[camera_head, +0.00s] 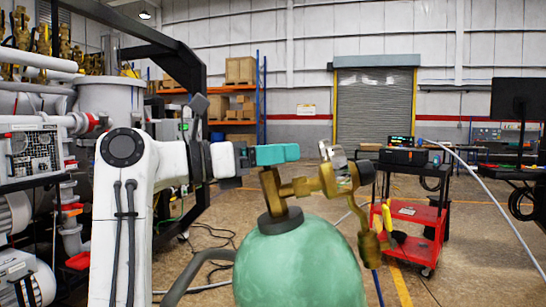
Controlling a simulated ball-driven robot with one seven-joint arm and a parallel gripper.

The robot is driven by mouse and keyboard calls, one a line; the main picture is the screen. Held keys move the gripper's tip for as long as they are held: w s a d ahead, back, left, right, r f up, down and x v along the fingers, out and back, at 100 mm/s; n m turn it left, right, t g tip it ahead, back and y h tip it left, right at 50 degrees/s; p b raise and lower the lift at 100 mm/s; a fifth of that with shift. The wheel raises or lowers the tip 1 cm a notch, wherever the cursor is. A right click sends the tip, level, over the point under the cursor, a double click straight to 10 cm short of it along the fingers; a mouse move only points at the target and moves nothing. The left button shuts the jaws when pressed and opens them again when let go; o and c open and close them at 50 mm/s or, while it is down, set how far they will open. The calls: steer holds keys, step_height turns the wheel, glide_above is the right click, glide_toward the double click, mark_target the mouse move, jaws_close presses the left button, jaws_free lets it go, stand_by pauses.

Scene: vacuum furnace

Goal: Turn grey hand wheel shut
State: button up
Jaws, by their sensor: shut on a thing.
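A green gas cylinder (300,265) stands upright in front of me, with a brass valve (272,190) on its neck. A brass regulator with a round gauge (335,180) is attached to the right side of the valve. My gripper (277,154), with teal fingers, comes in from the left and is level at the top of the valve. It is shut where the grey hand wheel sits. The fingers hide the wheel, so its turn position cannot be seen.
My white arm rises at the left. Furnace equipment with a control panel (36,151) stands behind it. A red cart (410,225) is at the right, with a dark monitor (518,95) beyond it. Hoses and cables lie on the floor. Open floor lies behind the cylinder.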

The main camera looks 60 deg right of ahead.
steer(key=o, duration=1)
steer(key=b+v, duration=0.1)
steer(key=v, duration=1)
steer(key=shift+r, duration=0.1)
